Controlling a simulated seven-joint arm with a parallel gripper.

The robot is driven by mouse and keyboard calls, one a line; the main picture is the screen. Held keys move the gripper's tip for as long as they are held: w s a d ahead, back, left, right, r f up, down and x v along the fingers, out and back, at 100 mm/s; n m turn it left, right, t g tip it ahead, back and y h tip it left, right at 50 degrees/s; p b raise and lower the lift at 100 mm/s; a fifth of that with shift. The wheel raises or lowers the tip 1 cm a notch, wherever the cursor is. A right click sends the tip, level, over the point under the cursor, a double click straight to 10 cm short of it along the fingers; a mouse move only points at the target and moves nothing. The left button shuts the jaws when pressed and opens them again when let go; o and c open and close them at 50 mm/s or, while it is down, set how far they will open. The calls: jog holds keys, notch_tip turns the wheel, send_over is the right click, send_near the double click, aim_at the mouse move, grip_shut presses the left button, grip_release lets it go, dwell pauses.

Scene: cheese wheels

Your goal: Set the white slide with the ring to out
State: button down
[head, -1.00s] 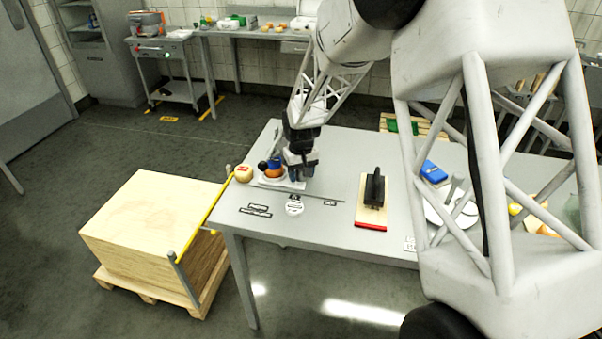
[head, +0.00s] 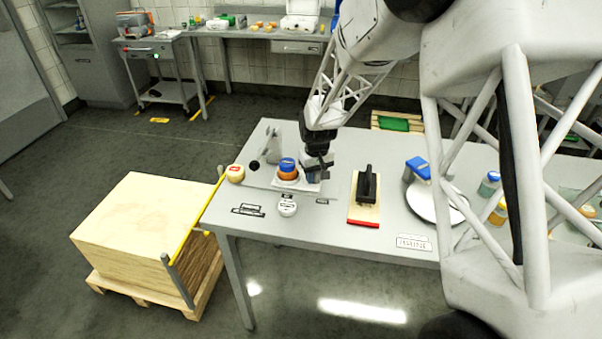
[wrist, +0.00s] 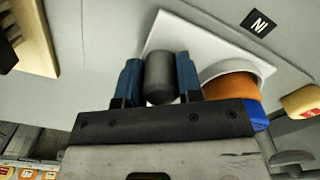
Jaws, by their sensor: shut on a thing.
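The white slide (head: 283,186) lies flat on the grey table and shows as a white plate in the wrist view (wrist: 190,38). Its white ring (wrist: 225,68) surrounds an orange jar (wrist: 232,86) with a blue lid; this jar also shows in the head view (head: 288,169). A dark grey upright knob (wrist: 159,85) stands on the plate beside the ring. My gripper (head: 318,177) is at the slide's right end, its blue fingers shut on the knob. Two small labels in the head view are too small to read.
A small cheese wheel (head: 236,173) sits at the table's left edge. A grey post (head: 272,145) with a black ball stands behind the slide. A white disc (head: 287,208) lies in front; a black-handled block (head: 366,190) on a red-edged board stands right.

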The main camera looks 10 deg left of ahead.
aim_at(329, 185)
jog(key=shift+d, duration=2.15)
jog(key=c, duration=0.8)
grip_release()
jog(key=shift+d, duration=0.1)
jog(key=shift+r, duration=0.15)
jog(key=shift+r, duration=3.8)
